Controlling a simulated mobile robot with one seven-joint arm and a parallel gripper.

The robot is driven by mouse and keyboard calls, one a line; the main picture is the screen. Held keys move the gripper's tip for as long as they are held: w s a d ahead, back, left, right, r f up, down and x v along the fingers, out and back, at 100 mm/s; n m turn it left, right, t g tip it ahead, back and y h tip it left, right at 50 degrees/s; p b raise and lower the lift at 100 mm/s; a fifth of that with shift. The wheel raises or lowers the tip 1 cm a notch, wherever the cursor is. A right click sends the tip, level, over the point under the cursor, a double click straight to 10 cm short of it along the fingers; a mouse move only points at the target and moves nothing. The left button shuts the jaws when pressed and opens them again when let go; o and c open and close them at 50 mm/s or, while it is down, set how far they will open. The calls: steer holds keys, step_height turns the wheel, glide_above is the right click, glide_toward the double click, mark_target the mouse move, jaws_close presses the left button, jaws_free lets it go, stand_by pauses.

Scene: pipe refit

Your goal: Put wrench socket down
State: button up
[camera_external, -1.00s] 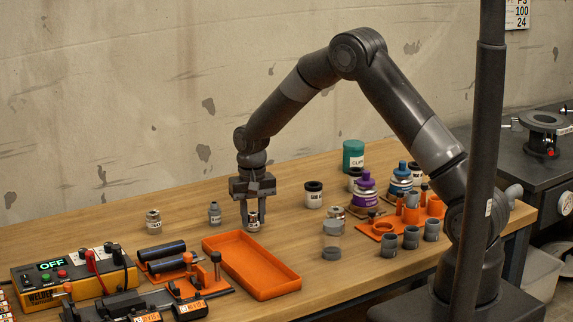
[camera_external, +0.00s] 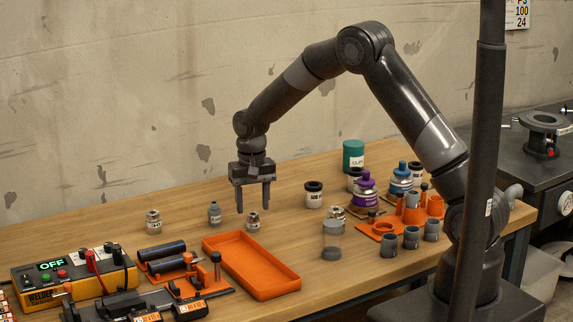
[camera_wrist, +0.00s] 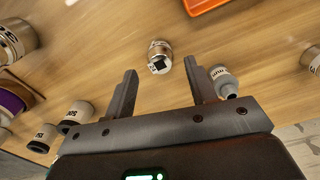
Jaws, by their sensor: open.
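The wrench socket (camera_external: 253,222) is a small metallic cylinder with a white label. It stands upright on the wooden table, behind the orange tray. In the wrist view the socket (camera_wrist: 159,57) sits beyond the fingertips, apart from both fingers. My gripper (camera_external: 254,211) is open and empty, raised above and slightly left of the socket. In the wrist view my gripper (camera_wrist: 160,68) shows its two fingers spread apart with nothing between them.
The orange tray (camera_external: 288,287) lies in front of the socket. A grey bottle (camera_external: 214,214) and another metal socket (camera_external: 153,222) stand to the left. A dark-capped jar (camera_external: 313,196) stands to the right. A yellow welder box (camera_external: 62,281) is at the front left.

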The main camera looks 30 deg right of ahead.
mark_target(253, 214)
step_height(253, 214, up, 8)
steer(key=shift+r, duration=0.15)
steer(key=s+d+r+n+t, duration=0.1)
steer(key=s+d+r+t, duration=0.2)
steer(key=s+d+r, duration=1.15)
steer(key=s+d+r+t, duration=0.1)
steer(key=s+d, duration=0.1)
steer(key=s, duration=0.7)
steer(key=s+d+r+n+t, duration=0.1)
steer(key=s+d+r, duration=0.1)
steer(key=s, duration=0.7)
steer(key=shift+s+d+r, duration=0.15)
steer(key=shift+s+d, duration=0.05)
steer(key=shift+d, duration=0.4)
steer(key=shift+s+d+t, duration=0.1)
steer(key=shift+s+t, duration=0.2)
steer(key=shift+s+f, duration=0.25)
steer(key=shift+c, duration=1.1)
